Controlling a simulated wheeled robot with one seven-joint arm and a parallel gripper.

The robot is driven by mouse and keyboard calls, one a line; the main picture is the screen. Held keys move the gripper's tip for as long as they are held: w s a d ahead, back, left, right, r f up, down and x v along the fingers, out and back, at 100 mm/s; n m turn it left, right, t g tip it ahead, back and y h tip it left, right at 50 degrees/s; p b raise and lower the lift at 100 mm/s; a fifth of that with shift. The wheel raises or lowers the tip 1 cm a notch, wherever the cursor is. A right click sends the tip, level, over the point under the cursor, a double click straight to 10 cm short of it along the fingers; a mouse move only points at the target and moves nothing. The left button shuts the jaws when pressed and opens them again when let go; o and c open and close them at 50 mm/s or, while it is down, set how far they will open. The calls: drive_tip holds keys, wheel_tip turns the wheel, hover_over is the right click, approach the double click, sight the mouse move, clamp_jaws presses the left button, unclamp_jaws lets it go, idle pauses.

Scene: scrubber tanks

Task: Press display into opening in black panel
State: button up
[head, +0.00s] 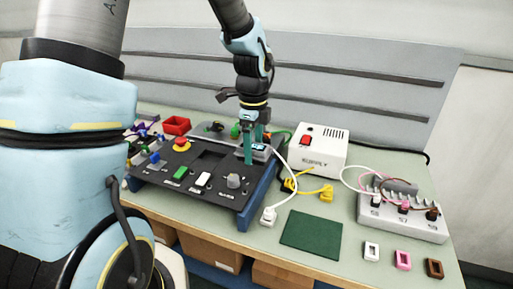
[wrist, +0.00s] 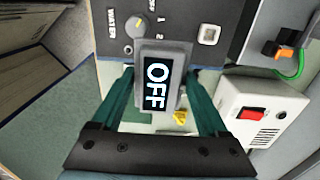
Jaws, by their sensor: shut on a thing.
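My gripper (head: 257,150) is shut on the display (wrist: 157,88), a grey-framed block with a dark screen reading "OFF". In the wrist view the teal fingers (wrist: 160,76) grip it from both sides. The black panel (head: 217,196) lies sloped on a blue-sided stand on the table. A dark rectangular opening (head: 207,166) appears near the middle of the panel. In the head view the display is at the panel's right rear edge, partly hidden by the fingers. I cannot tell whether it touches the panel.
The panel carries a red button (head: 181,144), a grey knob (head: 234,181) and a white switch (head: 203,181). A white supply box (head: 319,150) stands to the right, with white and yellow cables between.

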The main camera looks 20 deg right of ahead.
drive_tip(key=w+a+p, duration=0.2)
drive_tip(key=w+a, duration=0.6)
drive_tip(key=w, duration=0.6)
drive_tip(key=shift+a+p, duration=0.4)
idle(0.8)
drive_tip(key=shift+w+a, duration=0.5)
drive_tip(key=shift+w, duration=0.35)
drive_tip(key=shift+f+b, duration=1.95)
drive_tip(key=shift+f, duration=1.9)
drive_tip(key=shift+p, duration=0.4)
